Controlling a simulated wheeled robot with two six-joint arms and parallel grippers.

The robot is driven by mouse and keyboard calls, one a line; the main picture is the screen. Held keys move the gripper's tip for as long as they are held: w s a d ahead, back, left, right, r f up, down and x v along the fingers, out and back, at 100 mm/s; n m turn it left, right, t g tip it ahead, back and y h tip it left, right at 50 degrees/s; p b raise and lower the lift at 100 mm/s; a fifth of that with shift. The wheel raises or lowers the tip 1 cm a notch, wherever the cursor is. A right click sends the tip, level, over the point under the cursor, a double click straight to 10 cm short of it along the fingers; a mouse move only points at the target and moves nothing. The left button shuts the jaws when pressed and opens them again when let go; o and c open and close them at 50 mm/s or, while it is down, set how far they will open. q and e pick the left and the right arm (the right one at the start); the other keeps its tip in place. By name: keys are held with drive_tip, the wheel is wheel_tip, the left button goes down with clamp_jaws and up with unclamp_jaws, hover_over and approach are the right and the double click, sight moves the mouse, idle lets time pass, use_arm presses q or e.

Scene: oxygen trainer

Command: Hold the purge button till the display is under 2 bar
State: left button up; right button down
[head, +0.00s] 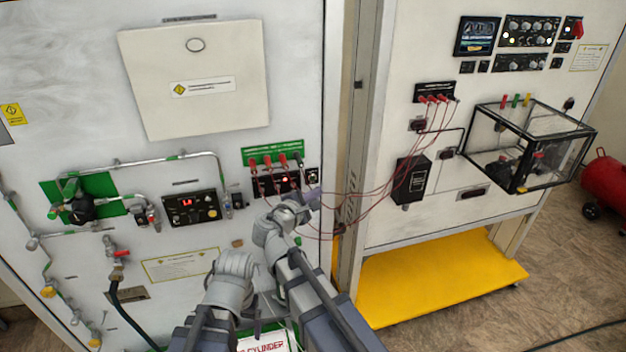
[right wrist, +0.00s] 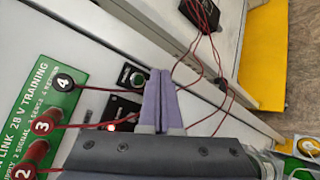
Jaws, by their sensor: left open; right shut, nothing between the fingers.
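The display (head: 187,202) shows small red digits on a black panel at the left in the head view; I cannot read them surely. A round button (head: 312,176) sits in a small black plate by the green socket strip. It also shows in the right wrist view (right wrist: 132,76); its label is not readable, so I cannot confirm it is the purge button. My right gripper (head: 313,196) is shut and empty, its fingertips (right wrist: 160,71) close beside this button; I cannot tell if they touch. My left gripper (head: 260,320) hangs low, open, partly hidden by my arms.
Red leads (head: 352,190) run from the green strip (head: 272,152) across the gap to the right cabinet, passing close to my right gripper. A red lamp (right wrist: 110,127) glows near the button. Pipes and valves (head: 82,208) are at left. A yellow plinth (head: 430,285) stands at right.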

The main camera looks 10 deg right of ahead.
drive_tip(key=s, duration=0.2)
drive_tip(key=shift+s, duration=0.35)
drive_tip(key=shift+f, duration=0.1)
drive_tip(key=s+a+f+m+g+y+b, duration=0.2)
drive_tip(key=s+f+m+g+b, duration=0.15)
drive_tip(key=s+f, duration=0.4)
drive_tip(key=s+a+f+m+g+y+b, duration=0.25)
drive_tip(key=s+f+m, duration=0.2)
drive_tip(key=f, duration=0.65)
use_arm(q)
wheel_tip(320, 180, down, 9)
drive_tip(key=b, duration=0.3)
use_arm(e)
drive_tip(key=s+a+f+m+g+y, duration=0.4)
drive_tip(key=s+a+f, duration=0.3)
drive_tip(key=s, duration=0.3)
drive_tip(key=shift+a+g+y, duration=0.3)
drive_tip(key=shift+g+y, duration=0.05)
drive_tip(key=shift+g, duration=0.45)
use_arm(q)
drive_tip(key=shift+c, duration=0.2)
use_arm(e)
drive_tip(key=shift+f, duration=0.1)
